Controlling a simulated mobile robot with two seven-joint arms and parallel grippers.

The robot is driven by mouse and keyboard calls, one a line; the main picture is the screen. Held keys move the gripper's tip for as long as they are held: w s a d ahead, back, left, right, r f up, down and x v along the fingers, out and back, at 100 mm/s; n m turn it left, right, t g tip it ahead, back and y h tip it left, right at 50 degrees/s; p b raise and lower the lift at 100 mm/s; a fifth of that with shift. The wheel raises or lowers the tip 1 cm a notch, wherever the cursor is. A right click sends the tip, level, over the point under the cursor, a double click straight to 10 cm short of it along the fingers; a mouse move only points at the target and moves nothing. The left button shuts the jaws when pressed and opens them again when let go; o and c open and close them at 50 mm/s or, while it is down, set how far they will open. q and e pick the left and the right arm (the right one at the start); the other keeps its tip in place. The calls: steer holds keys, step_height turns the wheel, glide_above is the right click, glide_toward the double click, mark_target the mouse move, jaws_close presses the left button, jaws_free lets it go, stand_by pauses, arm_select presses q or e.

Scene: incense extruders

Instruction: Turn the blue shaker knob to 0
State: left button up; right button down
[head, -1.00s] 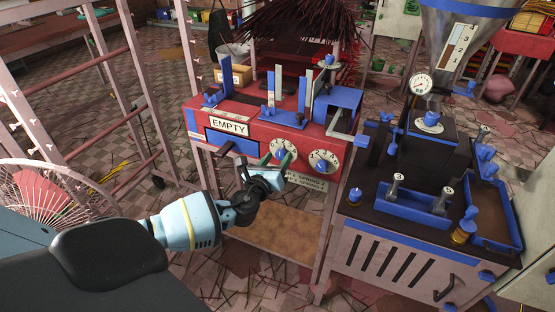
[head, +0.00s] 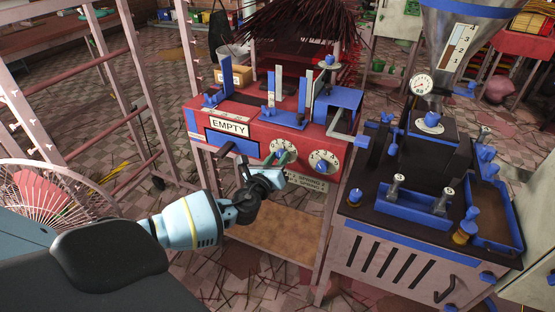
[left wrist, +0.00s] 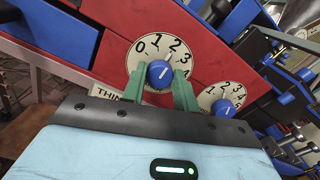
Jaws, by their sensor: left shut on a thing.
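The blue knob (left wrist: 160,75) sits at the middle of a round white dial with black numbers from 0 up, on a red panel. In the left wrist view, its white mark leans up and right, roughly toward the 1 to 2 side of the dial, not at the 0. My left gripper (head: 278,159) is shut on this knob, one green finger on each side. In the head view the fingers and wrist partly cover this left dial (head: 285,147). My right gripper is not in view.
A second white dial (head: 324,163) with its own blue knob (left wrist: 224,106) is close on the right. A blue bracket and handle (head: 345,137) project at the panel's right. A dark machine (head: 372,223) with blue fittings stands further right. An EMPTY label (head: 229,127) is upper left.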

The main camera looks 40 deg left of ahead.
arm_select(q)
steer(key=shift+f, duration=0.1)
steer(key=n+b, duration=0.2)
steer(key=n, duration=0.3)
steer(key=shift+f, duration=0.1)
steer(key=n+b, duration=0.1)
steer(key=n, duration=0.1)
steer(key=shift+n, duration=0.4)
steer(key=shift+n+b, duration=0.3)
steer(key=shift+n, duration=0.6)
steer(key=shift+a+n, duration=0.1)
steer(key=shift+n, duration=2)
steer(key=shift+b, duration=0.3)
